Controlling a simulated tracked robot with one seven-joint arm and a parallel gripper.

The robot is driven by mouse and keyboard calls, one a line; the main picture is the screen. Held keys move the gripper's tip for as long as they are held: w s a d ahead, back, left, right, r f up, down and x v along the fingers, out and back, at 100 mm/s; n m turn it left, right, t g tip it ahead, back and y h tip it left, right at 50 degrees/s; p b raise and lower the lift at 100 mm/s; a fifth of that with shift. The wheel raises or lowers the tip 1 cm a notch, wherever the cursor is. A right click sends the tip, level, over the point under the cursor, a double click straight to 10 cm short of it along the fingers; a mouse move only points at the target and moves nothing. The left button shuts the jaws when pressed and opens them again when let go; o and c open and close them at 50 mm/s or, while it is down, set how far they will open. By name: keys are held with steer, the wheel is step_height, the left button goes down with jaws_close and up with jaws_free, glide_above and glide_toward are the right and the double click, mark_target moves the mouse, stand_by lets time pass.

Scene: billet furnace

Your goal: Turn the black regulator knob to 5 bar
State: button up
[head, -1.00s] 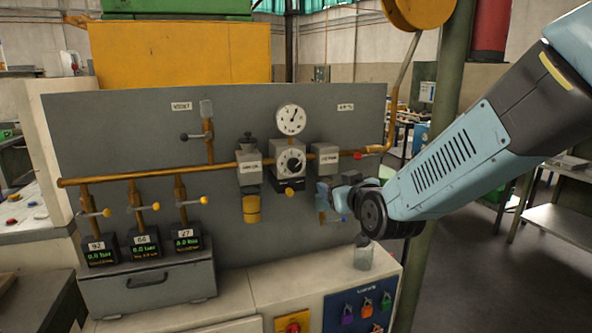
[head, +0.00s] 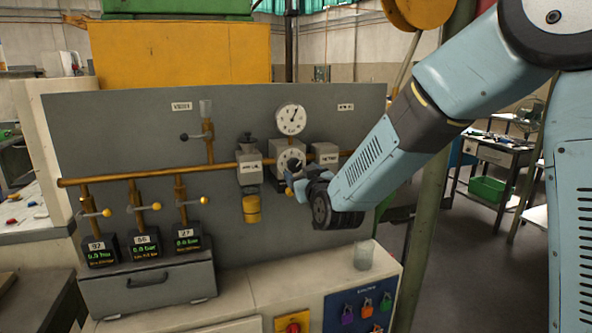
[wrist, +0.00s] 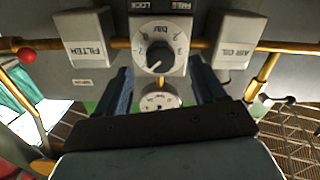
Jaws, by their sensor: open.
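In the head view the regulator (head: 289,158) is partly hidden by my gripper (head: 294,172). In the wrist view my gripper (wrist: 160,70) is open, with one finger on each side of the knob's lower area and nothing held. I cannot tell whether the fingers touch the knob. A round white gauge (head: 291,118) stands above the regulator; its reading is too small to tell.
Grey blocks flank the regulator along the copper pipe (head: 120,178), one at left (head: 249,168) and one at right (head: 325,154). A red ball handle (wrist: 26,56) shows in the wrist view.

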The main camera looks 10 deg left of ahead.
mark_target(296, 168)
steer(key=shift+x, duration=2.3)
steer(key=shift+c, duration=0.3)
steer(key=c, duration=1)
steer(key=shift+n, duration=0.3)
steer(key=n, duration=0.3)
steer(key=shift+n, duration=2.6)
steer(key=shift+f, duration=0.1)
